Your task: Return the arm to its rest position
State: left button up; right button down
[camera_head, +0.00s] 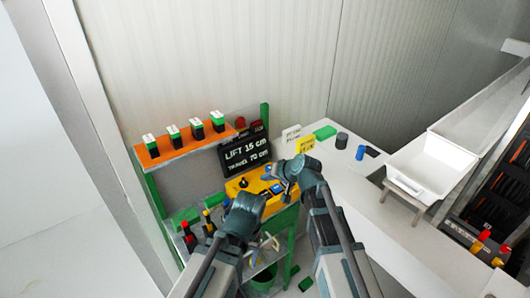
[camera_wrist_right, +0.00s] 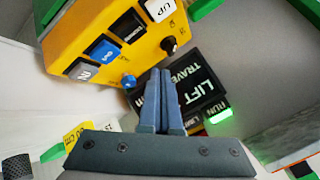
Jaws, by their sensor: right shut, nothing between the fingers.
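My right arm reaches up from the bottom of the head view. Its gripper (camera_head: 279,176) is over the yellow control box (camera_head: 236,187), in front of the black sign reading LIFT 15 cm (camera_head: 246,154). In the right wrist view the two blue-grey fingers (camera_wrist_right: 157,98) are together and empty. They point toward the black sign (camera_wrist_right: 196,84), beside the yellow box (camera_wrist_right: 100,25) with its buttons and knobs; I cannot tell the gap to either. My left arm (camera_head: 243,215) is folded at the lower middle, and its fingers cannot be made out.
An orange shelf (camera_head: 186,143) with several black-and-green blocks is at the left. The white table (camera_head: 354,190) at the right holds a grey cylinder (camera_head: 342,140), a blue cap (camera_head: 360,153) and a yellow card (camera_head: 307,145). A white tray (camera_head: 428,167) stands farther right. A green bin (camera_head: 263,281) is below.

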jog(key=shift+s, duration=0.1)
jog(key=s+d+f+n+g+h, duration=0.1)
jog(key=s+f+g+h, duration=0.1)
jog(key=s, duration=0.6)
jog(key=s+d+f+n+g+h, duration=0.2)
jog(key=s+h, duration=0.1)
jog(key=s, duration=0.6)
jog(key=s+d+f+n+g+h, duration=0.1)
jog(key=s+d+f+g+h, duration=0.1)
jog(key=s, duration=0.6)
jog(key=shift+s+d+f+g+h, duration=0.25)
jog(key=shift+g+h, duration=0.05)
jog(key=shift+g, duration=0.3)
